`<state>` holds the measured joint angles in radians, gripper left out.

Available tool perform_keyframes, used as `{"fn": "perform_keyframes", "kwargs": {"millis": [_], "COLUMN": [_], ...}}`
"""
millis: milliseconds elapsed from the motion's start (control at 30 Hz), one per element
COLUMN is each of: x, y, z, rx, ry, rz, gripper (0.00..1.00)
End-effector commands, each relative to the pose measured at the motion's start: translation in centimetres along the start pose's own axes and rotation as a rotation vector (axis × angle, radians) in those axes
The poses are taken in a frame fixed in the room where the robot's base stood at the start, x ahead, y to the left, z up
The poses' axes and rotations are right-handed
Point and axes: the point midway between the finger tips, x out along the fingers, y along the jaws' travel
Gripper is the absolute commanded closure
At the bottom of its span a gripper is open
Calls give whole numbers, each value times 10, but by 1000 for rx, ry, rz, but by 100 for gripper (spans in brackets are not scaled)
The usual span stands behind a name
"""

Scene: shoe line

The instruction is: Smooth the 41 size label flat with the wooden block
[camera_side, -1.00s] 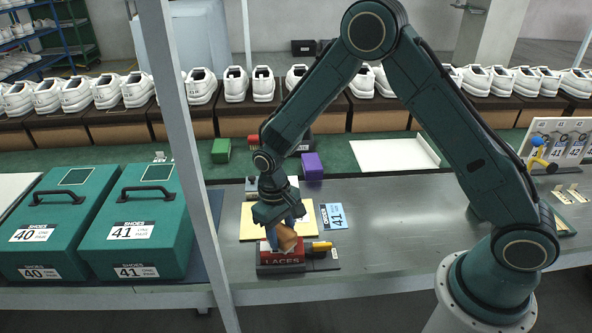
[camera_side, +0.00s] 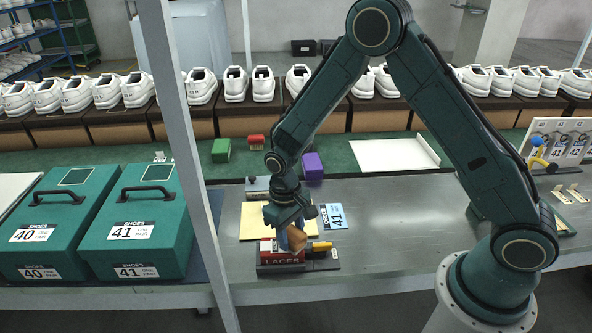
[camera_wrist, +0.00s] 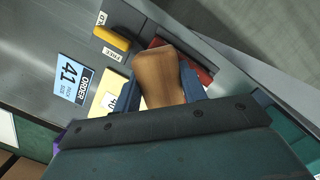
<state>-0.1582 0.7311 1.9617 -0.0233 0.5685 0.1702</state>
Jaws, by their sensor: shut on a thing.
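My gripper (camera_side: 290,238) is shut on the wooden block (camera_side: 296,240), a brown piece with rounded edges. The block also shows between the blue fingers in the wrist view (camera_wrist: 158,78). The gripper holds it above the red LACES box (camera_side: 280,257); whether they touch I cannot tell. A blue order card marked 41 (camera_side: 334,216) lies to the right of the gripper, and in the wrist view (camera_wrist: 72,78) left of the block. A white 41 label (camera_side: 131,230) is on the lid of the right teal shoe box (camera_side: 165,205). Which 41 is the size label is unclear.
A yellow sheet (camera_side: 254,222) lies behind the LACES box, partly hidden by my arm. A left teal box (camera_side: 50,222) is marked 40. A grey post (camera_side: 185,150) stands in front. The bench right of the card is clear.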

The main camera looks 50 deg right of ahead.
Motion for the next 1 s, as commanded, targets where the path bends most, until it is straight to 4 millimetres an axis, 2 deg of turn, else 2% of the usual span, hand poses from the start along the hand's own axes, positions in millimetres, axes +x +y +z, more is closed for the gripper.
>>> {"fn": "perform_keyframes", "kwargs": {"millis": [400,767,1000], "x": [2,4,2], "y": [12,11,2], "z": [12,11,2], "rx": [0,0,-1], "ry": [0,-1,0], "rz": [0,0,-1], "gripper": [77,77,77]}}
